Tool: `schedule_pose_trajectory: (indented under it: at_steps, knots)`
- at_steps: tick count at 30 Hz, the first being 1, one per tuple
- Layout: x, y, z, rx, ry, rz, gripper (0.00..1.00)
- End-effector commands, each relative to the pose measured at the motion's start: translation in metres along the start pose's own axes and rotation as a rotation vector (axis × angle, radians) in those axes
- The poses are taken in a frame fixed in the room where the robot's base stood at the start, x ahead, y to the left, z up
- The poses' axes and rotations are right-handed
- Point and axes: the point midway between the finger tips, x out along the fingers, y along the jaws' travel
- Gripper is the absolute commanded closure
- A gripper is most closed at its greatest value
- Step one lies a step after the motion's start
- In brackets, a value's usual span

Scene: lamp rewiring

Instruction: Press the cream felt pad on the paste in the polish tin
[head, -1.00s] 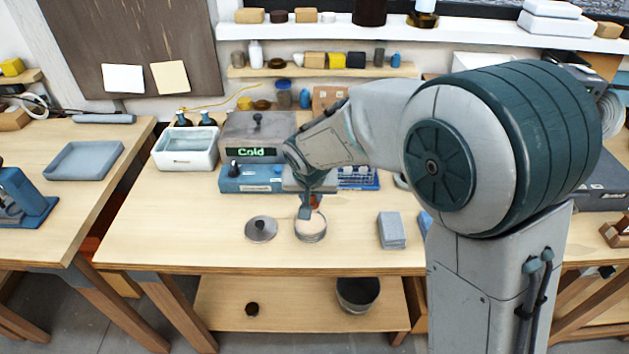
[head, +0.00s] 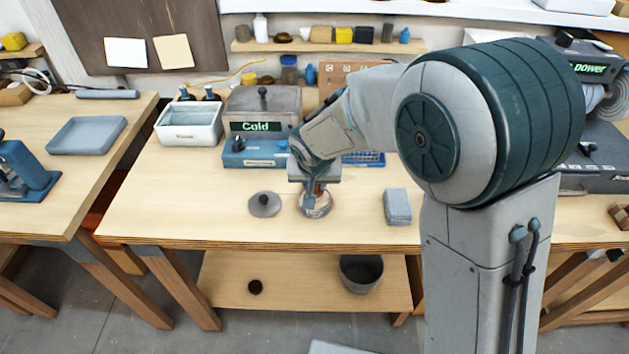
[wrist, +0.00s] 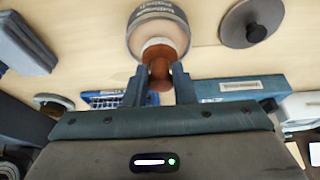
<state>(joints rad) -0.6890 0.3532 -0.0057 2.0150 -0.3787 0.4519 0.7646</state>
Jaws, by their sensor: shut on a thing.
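The polish tin (head: 316,211), a round grey tin with pale paste, stands open near the front of the bench. It also shows at the top of the wrist view (wrist: 158,12). My gripper (wrist: 160,80) is shut on the red-brown handle (wrist: 160,67) of the cream felt pad (wrist: 156,42). The pad is at the tin's mouth, over the near part of the paste; whether it touches the paste I cannot tell. In the head view my gripper (head: 313,190) points down at the tin and hides much of it.
A grey lid with a dark knob (head: 265,204) lies left of the tin. A grey block (head: 397,207) lies to the right. Behind are a blue-based unit reading "Cold" (head: 262,127) and a white tub (head: 190,127). The bench's front strip is clear.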

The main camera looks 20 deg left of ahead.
Motion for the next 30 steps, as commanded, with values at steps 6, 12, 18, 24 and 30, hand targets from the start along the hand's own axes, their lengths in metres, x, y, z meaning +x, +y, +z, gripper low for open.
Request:
schedule_pose_trajectory:
  at_steps: [6,12,18,24,30]
  knots:
    - [-0.0001,0.0000,0.0000,0.000,0.000,0.000,0.96]
    - [0.0016,-0.0001,0.0006,0.000,0.000,0.000,0.96]
    - [0.0043,-0.0001,0.0017,0.000,0.000,0.000,0.96]
    - [0.0069,-0.0001,0.0027,0.000,0.000,0.000,0.96]
    - [0.0094,-0.0001,0.0038,0.000,0.000,0.000,0.96]
